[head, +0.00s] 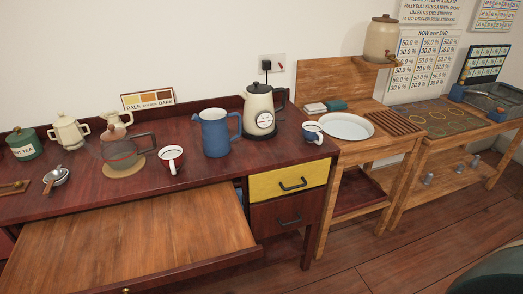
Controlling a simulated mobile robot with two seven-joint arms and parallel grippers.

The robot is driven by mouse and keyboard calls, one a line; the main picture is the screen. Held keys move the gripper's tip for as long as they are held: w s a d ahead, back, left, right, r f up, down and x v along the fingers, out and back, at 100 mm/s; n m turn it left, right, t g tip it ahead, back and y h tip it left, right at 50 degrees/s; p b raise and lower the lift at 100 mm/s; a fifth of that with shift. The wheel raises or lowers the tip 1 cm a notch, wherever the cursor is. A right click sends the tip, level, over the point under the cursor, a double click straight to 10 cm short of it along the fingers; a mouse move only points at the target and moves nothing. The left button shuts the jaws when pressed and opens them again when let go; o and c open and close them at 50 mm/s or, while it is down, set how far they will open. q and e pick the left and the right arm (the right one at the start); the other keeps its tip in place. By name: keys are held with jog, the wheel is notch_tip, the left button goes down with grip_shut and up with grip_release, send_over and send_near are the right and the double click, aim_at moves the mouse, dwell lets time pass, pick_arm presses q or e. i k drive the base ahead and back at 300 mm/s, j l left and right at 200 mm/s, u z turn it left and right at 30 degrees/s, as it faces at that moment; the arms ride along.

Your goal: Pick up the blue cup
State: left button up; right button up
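A small blue cup (314,137) with a white inside stands upright near the right end of the dark red wooden counter (182,132). It is right of the cream kettle (259,104) and close to the counter's front right corner. Its handle seems to point to the lower right. A larger blue jug (214,132) with a handle stands further left, in front of the kettle. Neither of my grippers shows in the head view.
A wooden board (130,240) juts out in front. A white basin (347,126) sits on the lower bench at right.

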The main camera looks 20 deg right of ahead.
aim_at(312, 132)
jog(key=l+z, duration=0.15)
jog(key=z, duration=0.3)
jog(key=i+l+z, duration=0.1)
jog(key=z, duration=0.35)
jog(key=l+z, duration=0.1)
jog(key=z, duration=0.35)
jog(key=i+z, duration=0.15)
jog(key=z, duration=0.3)
jog(key=i+l+z, duration=0.15)
jog(key=i, duration=0.25)
jog(key=i+l+z, duration=0.15)
jog(key=i, duration=0.2)
jog(key=i+l+z, duration=0.15)
jog(key=i, duration=0.25)
